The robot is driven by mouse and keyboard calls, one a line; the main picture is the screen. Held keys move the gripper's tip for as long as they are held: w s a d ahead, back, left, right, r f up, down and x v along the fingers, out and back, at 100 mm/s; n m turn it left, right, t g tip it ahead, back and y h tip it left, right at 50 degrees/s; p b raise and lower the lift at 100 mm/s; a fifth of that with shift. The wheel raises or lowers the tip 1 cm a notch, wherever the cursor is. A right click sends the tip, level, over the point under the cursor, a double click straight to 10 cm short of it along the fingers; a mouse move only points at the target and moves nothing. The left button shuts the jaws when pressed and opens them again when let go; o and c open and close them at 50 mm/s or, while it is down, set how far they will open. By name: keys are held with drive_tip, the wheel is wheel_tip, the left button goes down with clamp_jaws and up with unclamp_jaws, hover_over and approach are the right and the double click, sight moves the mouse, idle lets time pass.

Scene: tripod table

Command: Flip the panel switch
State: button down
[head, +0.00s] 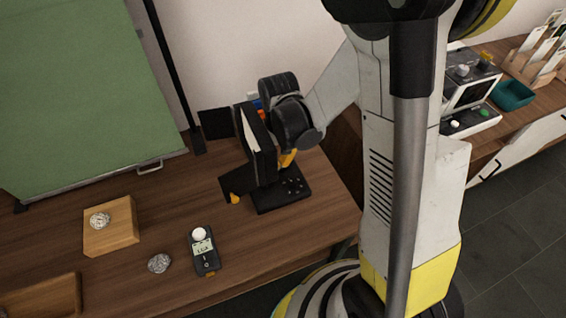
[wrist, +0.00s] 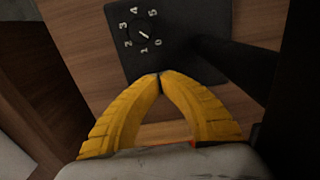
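A black upright panel light (head: 264,165) with side flaps stands on the wooden table. Its black base (head: 292,199) carries small controls. I cannot make out a separate switch; the back of the panel is hidden in the head view. My gripper (wrist: 160,76) has yellow fingers with their tips together, nothing visible between them, overlapping the near edge of the base in view.
A green board (head: 85,95) stands behind. The table front between the meter and base is clear.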

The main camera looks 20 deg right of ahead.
drive_tip(key=shift+r+p, duration=2.2)
drive_tip(key=shift+r, duration=1.05)
drive_tip(key=shift+f, duration=0.1)
